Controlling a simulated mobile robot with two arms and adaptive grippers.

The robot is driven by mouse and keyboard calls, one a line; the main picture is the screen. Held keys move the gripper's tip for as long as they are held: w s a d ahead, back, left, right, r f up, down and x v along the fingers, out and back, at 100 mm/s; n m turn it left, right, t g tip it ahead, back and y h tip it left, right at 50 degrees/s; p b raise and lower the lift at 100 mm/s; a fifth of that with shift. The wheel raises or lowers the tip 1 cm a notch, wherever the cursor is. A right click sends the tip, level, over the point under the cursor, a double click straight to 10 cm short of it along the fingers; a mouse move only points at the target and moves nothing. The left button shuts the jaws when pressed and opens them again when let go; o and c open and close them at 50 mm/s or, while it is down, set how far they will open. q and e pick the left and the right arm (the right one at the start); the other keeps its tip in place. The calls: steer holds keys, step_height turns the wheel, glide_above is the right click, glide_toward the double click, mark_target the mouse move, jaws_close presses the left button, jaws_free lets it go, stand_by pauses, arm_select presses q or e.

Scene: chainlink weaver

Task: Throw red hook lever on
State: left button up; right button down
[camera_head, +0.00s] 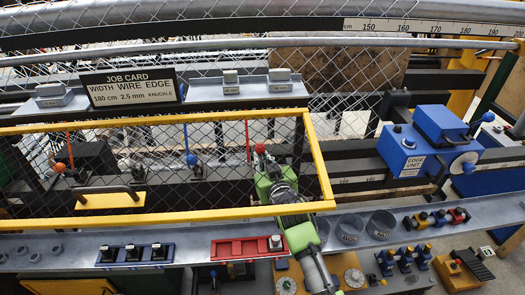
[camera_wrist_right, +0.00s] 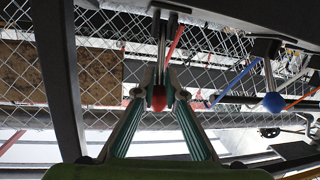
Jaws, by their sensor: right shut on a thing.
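A red lever knob (camera_head: 260,148) shows at the upper end of my right gripper (camera_head: 264,160), behind the yellow-framed mesh guard. In the right wrist view the red knob (camera_wrist_right: 158,98) sits between the two teal fingers of my right gripper (camera_wrist_right: 165,94), which are shut on it. A metal rod (camera_wrist_right: 172,45) runs on from the knob. The lever's base is hidden by my arm in the head view. Similar levers stand to the left, with a blue knob (camera_head: 191,159) and an orange knob (camera_head: 60,167). My left gripper is not in view.
The yellow guard frame (camera_head: 326,170) and its mesh surround the levers; my right arm crosses the lower rail. The blue knob (camera_wrist_right: 274,102) is apart from the fingers in the wrist view. A blue edge unit (camera_head: 410,150) stands to the right. A red switch tray (camera_head: 235,249) lies below.

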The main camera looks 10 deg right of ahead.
steer(key=r+p, duration=0.1)
steer(key=w+r+p, duration=0.1)
steer(key=shift+r+g, duration=0.4)
steer(key=shift+w+f+g+p, duration=0.1)
steer(key=shift+w+g+p, duration=0.2)
steer(key=shift+g+p, duration=0.15)
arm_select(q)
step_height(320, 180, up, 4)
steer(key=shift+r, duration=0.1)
arm_select(e)
steer(key=shift+f, duration=0.15)
steer(key=c, duration=2)
jaws_free()
steer(key=shift+c, duration=0.2)
steer(key=shift+o, duration=0.7)
steer(key=shift+f, duration=0.2)
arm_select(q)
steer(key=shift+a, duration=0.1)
arm_select(e)
steer(key=shift+s+f, duration=0.15)
